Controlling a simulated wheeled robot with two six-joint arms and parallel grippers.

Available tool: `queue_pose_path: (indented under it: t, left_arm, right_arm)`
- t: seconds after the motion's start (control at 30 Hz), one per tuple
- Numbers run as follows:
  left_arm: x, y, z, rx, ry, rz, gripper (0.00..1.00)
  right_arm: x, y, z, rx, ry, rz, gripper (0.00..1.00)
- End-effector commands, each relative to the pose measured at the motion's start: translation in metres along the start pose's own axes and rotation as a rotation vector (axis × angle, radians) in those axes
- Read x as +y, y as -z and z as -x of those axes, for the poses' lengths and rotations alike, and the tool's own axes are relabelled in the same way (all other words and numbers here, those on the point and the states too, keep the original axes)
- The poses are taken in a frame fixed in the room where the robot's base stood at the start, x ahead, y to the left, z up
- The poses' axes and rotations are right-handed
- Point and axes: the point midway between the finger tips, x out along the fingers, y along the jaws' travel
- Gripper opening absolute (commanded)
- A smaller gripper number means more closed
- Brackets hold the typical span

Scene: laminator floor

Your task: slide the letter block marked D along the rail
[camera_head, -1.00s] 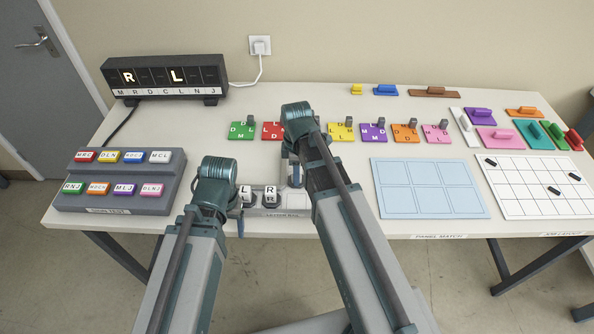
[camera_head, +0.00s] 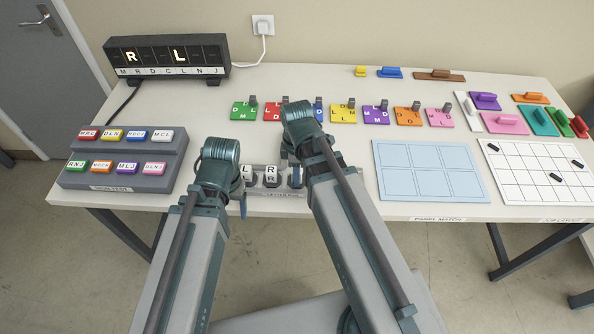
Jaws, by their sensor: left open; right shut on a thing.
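The rail (camera_head: 272,192) lies at the table's near edge, between my two arms. A block marked L (camera_head: 248,176) stands at its left end, with a block marked R (camera_head: 270,176) to its right. A third, dark-based block (camera_head: 297,180) shows in part right of R, beside my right arm; its letter cannot be read. My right gripper (camera_head: 294,165), mostly hidden by its own arm, is shut on a block at the rail there. I cannot see a D on it. My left gripper (camera_head: 243,206) is open and empty, close to the rail's left end.
A lit display (camera_head: 168,57) shows R and L above a letter row. A grey button box (camera_head: 125,160) stands left. Colored letter tiles (camera_head: 345,114) line the table's middle. A blue grid panel (camera_head: 430,171) and a white grid board (camera_head: 540,176) lie right.

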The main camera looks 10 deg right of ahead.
Motion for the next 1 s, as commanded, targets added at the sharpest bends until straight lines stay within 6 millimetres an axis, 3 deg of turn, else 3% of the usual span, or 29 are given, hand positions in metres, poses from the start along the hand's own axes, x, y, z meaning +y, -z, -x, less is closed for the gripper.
queue_pose_path:
  t: [0.03,0.07,0.23,0.67,1.0]
  left_arm:
    - [0.000,0.000,0.000,0.000,0.000,0.000,0.72]
    - [0.000,0.000,0.000,0.000,0.000,0.000,0.72]
    - [0.000,0.000,0.000,0.000,0.000,0.000,0.72]
    - [-0.001,0.000,0.005,0.000,0.000,0.000,0.72]
    - [-0.004,-0.002,0.041,0.000,0.000,0.000,0.72]
  right_arm:
    - [0.000,0.000,0.000,0.000,0.001,0.000,0.00]
    - [0.000,0.000,0.000,0.000,0.001,0.000,0.41]
    - [0.000,0.000,0.000,0.000,0.000,0.000,0.71]
    - [-0.001,0.000,0.005,0.000,0.004,0.000,0.72]
    - [0.000,0.000,0.041,0.000,0.001,0.000,0.72]
